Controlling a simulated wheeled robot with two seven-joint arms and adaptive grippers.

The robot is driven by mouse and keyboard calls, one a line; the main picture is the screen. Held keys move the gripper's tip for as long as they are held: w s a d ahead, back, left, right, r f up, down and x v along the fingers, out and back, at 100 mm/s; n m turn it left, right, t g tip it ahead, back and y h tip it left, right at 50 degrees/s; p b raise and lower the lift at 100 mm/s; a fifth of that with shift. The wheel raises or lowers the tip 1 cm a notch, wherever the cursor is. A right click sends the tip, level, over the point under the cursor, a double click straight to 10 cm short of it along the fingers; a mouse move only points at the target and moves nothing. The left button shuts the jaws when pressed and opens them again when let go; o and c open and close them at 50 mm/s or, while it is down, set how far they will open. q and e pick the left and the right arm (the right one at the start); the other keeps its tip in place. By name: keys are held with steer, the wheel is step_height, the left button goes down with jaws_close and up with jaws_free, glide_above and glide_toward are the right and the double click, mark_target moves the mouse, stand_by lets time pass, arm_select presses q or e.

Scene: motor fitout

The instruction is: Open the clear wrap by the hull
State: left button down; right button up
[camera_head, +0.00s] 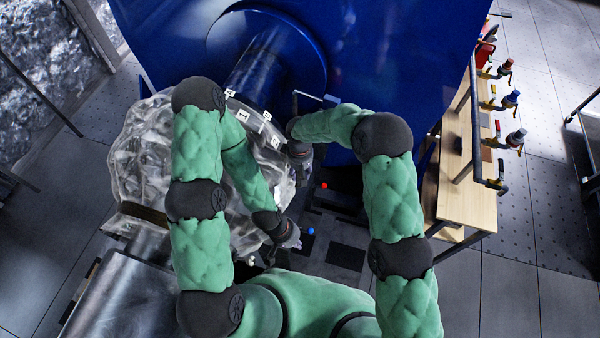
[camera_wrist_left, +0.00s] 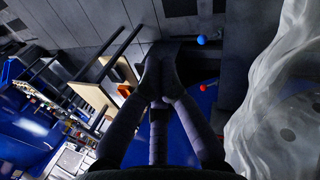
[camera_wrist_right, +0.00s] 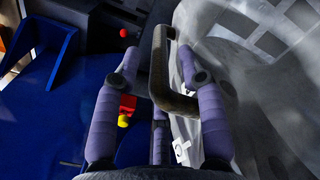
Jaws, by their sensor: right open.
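The clear wrap (camera_head: 140,165) is a crumpled, see-through cover over the machine at the left, beside the blue hull (camera_head: 380,50). White tags (camera_head: 245,114) line its edge by the hull. My right gripper (camera_head: 303,172) is at the wrap's right side near the hull. In the right wrist view its fingers (camera_wrist_right: 158,68) are open, with a dark bent handle (camera_wrist_right: 158,72) between them; contact cannot be told. The wrap (camera_wrist_right: 255,75) is right of it there. My left gripper (camera_head: 288,238) is lower, by the wrap's near right side. Its fingers (camera_wrist_left: 164,62) look shut and empty.
A red ball (camera_head: 324,185) and a blue ball (camera_head: 310,231) show near my grippers. A wooden bench (camera_head: 470,205) with coloured valve-like fittings (camera_head: 511,98) stands at the right. A grey metal cylinder (camera_head: 125,300) lies at the lower left.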

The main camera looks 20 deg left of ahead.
steer(key=shift+f, duration=0.9)
jaws_close()
